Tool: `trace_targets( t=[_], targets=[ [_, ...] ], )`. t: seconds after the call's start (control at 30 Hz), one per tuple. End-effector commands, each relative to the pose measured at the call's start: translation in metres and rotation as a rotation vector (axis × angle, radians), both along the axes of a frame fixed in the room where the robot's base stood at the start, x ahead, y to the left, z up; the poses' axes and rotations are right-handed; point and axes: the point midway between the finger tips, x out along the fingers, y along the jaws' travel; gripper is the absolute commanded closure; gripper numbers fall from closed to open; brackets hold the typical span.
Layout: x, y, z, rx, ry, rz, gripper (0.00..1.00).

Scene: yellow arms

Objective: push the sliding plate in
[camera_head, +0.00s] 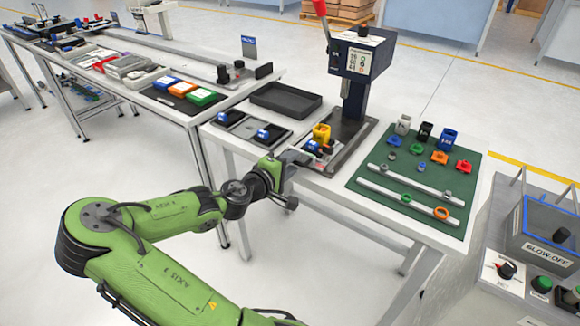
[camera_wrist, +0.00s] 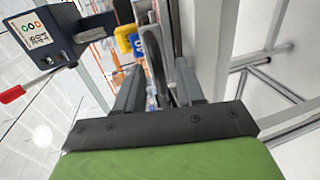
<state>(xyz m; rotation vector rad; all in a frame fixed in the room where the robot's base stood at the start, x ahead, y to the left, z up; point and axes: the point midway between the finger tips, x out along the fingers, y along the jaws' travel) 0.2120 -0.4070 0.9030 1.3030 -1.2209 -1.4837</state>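The press (camera_head: 362,60) has a dark blue head and a red-tipped lever; its head also shows in the wrist view (camera_wrist: 62,42). Its dark base (camera_head: 352,138) lies on the white table. At the base's left front is what looks like the sliding plate (camera_head: 309,162), partly hidden by my gripper. A yellow block (camera_head: 321,133) and a small blue part (camera_head: 313,146) sit there; the yellow block also shows in the wrist view (camera_wrist: 123,38). My gripper (camera_head: 298,157) is low at the plate's front left. Its fingers (camera_wrist: 156,85) stand apart; contact is unclear.
A green mat (camera_head: 360,187) with rails, rings and small coloured parts lies right of the press. A black tray (camera_head: 286,99) and two small fixtures with blue parts (camera_head: 270,134) stand left. Free floor lies in front of the table.

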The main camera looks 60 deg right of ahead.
Motion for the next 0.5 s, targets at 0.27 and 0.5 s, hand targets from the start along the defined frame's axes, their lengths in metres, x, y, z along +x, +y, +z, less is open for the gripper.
trace_targets(
  t=[0.27,0.5],
  targets=[
    [-0.0002,-0.001,0.0003,0.0,0.0,0.0,0.68],
    [-0.0001,-0.0008,0.0002,0.0,0.0,0.0,1.0]
  ],
)
